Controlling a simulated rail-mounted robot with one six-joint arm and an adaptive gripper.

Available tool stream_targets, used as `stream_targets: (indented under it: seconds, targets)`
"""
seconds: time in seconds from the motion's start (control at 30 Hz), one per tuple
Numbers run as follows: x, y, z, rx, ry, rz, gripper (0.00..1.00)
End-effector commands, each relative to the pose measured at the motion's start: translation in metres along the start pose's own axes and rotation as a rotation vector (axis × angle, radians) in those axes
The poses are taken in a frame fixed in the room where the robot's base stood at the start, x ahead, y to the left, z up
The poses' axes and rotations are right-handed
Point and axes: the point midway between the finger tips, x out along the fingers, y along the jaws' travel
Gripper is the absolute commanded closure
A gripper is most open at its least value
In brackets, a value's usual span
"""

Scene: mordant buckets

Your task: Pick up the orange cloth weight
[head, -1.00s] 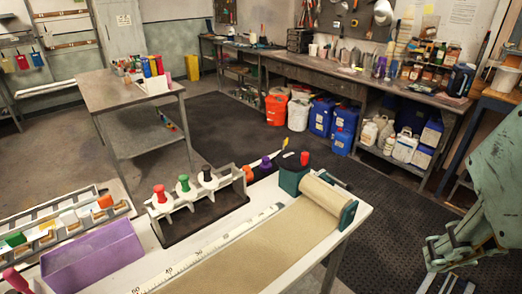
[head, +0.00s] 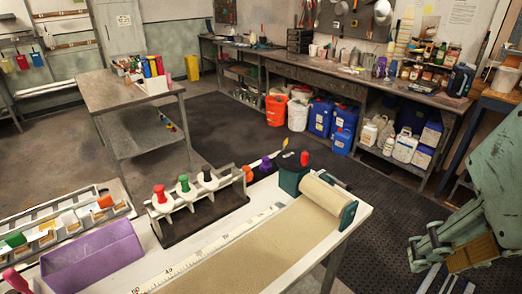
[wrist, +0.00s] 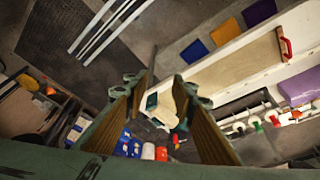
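In the wrist view, a flat orange square (wrist: 228,32) lies between a blue square (wrist: 195,52) and a purple square (wrist: 260,12), beside the long edge of the white table (wrist: 245,42). It fits the orange cloth weight. I cannot tell what surface bears it, and I do not make it out in the head view. My gripper (wrist: 163,88) is open, with tan-padded fingers apart and nothing between them. The orange square is above and right of the fingertips in the picture. In the head view my gripper (head: 468,255) is at the right, clear of the table.
A roller (head: 325,195) and dark green block (head: 293,174) stand at the table's far end. A rack with coloured knobs (head: 200,205), an orange piece beside it (head: 248,174) and a purple box (head: 92,260) line the left side. The dark mat (head: 385,225) near my gripper is open floor.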

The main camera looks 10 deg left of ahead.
Motion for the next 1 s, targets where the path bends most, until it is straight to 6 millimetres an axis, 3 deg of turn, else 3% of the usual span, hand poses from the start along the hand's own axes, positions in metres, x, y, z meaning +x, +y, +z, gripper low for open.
stream_targets:
  seconds: [0.23,0.67,1.0]
  targets:
    - [0.0,0.0,0.0,0.0,0.0,0.0,0.53]
    - [-0.001,0.0,-0.004,-0.006,-0.002,0.0,0.53]
    - [-0.005,0.0,-0.042,-0.071,-0.02,-0.001,0.53]
